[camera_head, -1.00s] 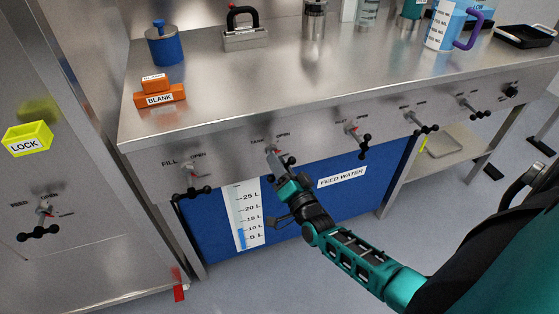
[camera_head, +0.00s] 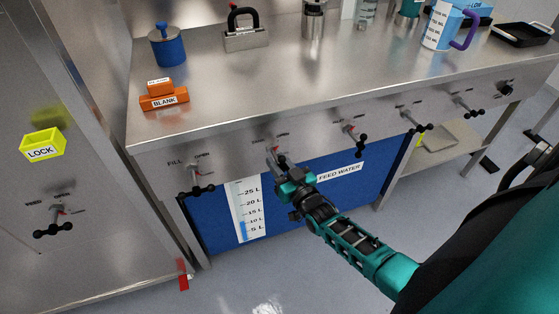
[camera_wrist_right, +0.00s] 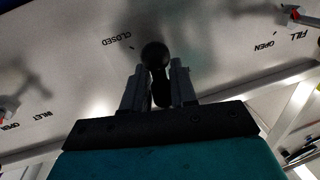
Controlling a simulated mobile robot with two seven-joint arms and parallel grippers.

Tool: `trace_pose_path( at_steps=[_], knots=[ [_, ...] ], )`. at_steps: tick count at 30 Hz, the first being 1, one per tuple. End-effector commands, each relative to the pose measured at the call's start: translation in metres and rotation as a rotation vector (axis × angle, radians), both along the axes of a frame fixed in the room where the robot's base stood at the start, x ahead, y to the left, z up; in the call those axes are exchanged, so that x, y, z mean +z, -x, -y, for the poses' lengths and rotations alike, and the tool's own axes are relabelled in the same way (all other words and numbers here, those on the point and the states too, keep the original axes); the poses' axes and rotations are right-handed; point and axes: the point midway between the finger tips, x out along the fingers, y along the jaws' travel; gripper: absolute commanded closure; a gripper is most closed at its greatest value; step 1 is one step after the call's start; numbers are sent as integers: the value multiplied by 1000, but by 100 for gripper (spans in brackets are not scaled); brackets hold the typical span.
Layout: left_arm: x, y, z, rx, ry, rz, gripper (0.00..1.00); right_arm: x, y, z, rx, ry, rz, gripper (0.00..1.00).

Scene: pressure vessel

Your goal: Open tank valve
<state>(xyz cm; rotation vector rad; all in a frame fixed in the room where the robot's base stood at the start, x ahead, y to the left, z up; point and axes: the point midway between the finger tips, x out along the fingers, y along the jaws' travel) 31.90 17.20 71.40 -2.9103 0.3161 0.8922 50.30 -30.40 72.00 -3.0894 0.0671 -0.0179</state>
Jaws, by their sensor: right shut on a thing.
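The tank valve (camera_head: 272,151) is on the steel front panel, between the fill valve (camera_head: 196,182) and the inlet valve (camera_head: 352,136). My right gripper (camera_head: 280,163) is at it in the head view and covers most of its handle. In the right wrist view, a black ball knob (camera_wrist_right: 155,54) of the handle stands between the two fingers of my right gripper (camera_wrist_right: 160,80), which is shut on it. The word CLOSED shows on the panel just left of the knob. My left gripper is not in view.
Several similar valves line the panel on both sides. A blue tank (camera_head: 215,225) with a litre scale (camera_head: 246,208) is below. Orange BLANK blocks (camera_head: 164,102) and a blue weight-like cylinder (camera_head: 168,50) stand on the counter. A yellow LOCK box (camera_head: 42,146) is on the left cabinet.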

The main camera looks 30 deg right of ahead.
Motion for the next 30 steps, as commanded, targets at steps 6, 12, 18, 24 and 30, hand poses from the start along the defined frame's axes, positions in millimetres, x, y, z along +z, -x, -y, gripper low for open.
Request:
trace_pose_path(
  at_steps=[6, 12, 18, 24, 30],
  knots=[
    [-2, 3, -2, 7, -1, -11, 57, 5, -4, -8, 13, 53, 1, 100],
    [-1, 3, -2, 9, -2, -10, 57, 5, -4, -9, 13, 66, -2, 100],
    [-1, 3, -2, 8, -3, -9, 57, 5, -4, -9, 13, 66, -2, 100],
    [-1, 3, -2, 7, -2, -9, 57, 4, -4, -8, 12, 65, -3, 63],
    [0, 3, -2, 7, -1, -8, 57, 3, -3, -6, 10, 65, -8, 60]
  ],
)
